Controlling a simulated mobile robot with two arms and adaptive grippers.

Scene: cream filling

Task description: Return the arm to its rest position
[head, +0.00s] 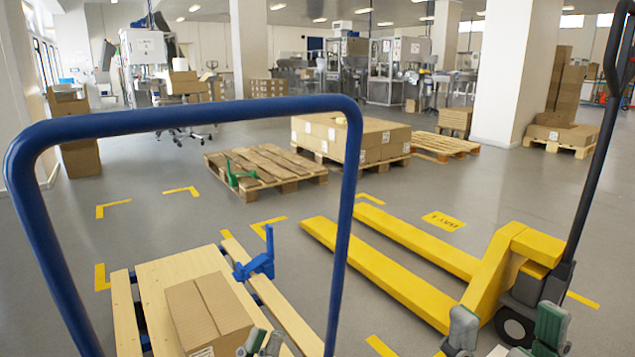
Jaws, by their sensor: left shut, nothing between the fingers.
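My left gripper (261,343) is at the bottom edge, just left of centre. Its grey-green fingers are close together, with nothing seen between them. It shows in front of a cardboard box (207,313); I cannot tell whether they touch. My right gripper (507,335) is at the bottom right, its two grey-green fingers wide apart and the gap between them empty. It shows in front of the yellow pallet jack. The rest of both arms is out of view.
A blue hoop handle (190,117) rises close in front, around the wooden-slatted cart (127,318) with a blue bracket (258,262). A yellow pallet jack (395,278) stands right. Behind are a pallet (267,166) with a green item and stacked boxes (350,136). Floor between is clear.

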